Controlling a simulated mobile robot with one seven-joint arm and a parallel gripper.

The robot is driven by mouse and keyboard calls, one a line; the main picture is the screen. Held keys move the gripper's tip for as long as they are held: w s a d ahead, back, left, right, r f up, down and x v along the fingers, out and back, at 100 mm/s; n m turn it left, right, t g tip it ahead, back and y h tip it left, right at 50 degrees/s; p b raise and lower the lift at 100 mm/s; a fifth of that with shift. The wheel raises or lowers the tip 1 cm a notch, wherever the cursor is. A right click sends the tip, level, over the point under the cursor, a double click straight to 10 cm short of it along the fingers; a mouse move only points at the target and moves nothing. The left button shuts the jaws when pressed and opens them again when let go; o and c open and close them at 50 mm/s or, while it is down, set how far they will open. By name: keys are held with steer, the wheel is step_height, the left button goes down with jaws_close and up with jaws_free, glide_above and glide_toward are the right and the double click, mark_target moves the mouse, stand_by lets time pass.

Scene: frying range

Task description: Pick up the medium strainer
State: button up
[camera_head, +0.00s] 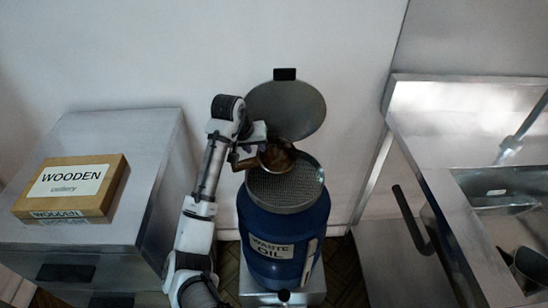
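A small brown, round-bowled thing (277,155), which looks like a strainer, is at the end of my arm, over the back of the blue waste oil drum (262,232). A short brown piece like a handle shows to its left, by my gripper (251,152). My gripper is at the bowl's left side. Its fingers are small and dark here, so I cannot tell whether they are shut on the handle. I cannot tell the strainer's size.
The drum has a round mesh top (286,190) and a raised grey lid (288,110) behind. A metal cabinet (150,150) with a wooden cutlery box (72,188) stands left. A steel counter (465,235) with a basin (497,190) stands right. Bare wall is behind.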

mark_target(259, 168)
steer(key=p+x, duration=0.1)
steer(key=x, duration=0.3)
steer(key=shift+d, duration=0.1)
steer(key=shift+s, duration=0.1)
jaws_close()
